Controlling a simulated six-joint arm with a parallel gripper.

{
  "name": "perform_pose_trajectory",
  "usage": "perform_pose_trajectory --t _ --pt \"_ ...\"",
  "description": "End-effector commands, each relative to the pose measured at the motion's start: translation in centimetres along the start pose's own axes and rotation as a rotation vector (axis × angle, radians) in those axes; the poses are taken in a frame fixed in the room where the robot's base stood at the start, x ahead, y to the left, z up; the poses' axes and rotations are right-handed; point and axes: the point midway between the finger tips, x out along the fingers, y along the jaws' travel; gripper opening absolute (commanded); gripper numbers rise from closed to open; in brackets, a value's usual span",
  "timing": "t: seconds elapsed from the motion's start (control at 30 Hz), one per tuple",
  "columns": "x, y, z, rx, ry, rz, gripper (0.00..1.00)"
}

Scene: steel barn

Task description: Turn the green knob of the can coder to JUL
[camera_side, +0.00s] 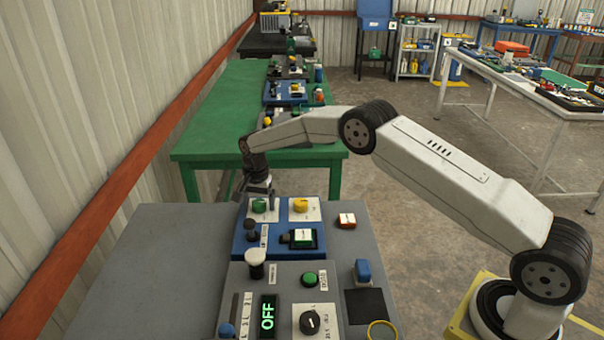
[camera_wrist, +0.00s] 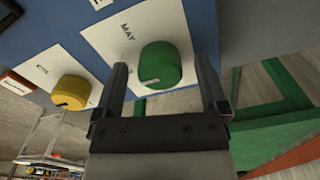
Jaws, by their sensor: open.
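The green knob (camera_wrist: 166,65) sits on a white label plate (camera_wrist: 112,38) on the blue panel (camera_wrist: 205,25). The plate reads MAY near the knob; no JUL marking is legible. In the side view the green knob (camera_side: 260,205) shows just under my gripper (camera_side: 262,198) at the panel's far left.
A yellow knob (camera_wrist: 71,92) on its own white plate sits beside the green one. A grey panel with an OFF display (camera_side: 267,314) stands in front. A green table (camera_side: 225,120) lies behind.

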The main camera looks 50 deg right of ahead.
Motion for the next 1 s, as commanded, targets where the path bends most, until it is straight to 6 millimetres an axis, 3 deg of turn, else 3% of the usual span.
perform_pose_trajectory --t 0.1,0.3,0.4,0.77,1.0 --pt "-0.01 0.00 0.00 0.000 0.000 0.000 0.90" --pt "-0.02 0.00 0.00 0.000 0.000 0.000 0.26" --pt "-0.02 0.01 0.00 0.000 0.000 0.000 0.00" --pt "-0.03 0.01 0.01 -0.043 0.000 0.000 0.00" --pt "-0.04 0.01 0.01 -0.163 0.000 0.000 0.00"
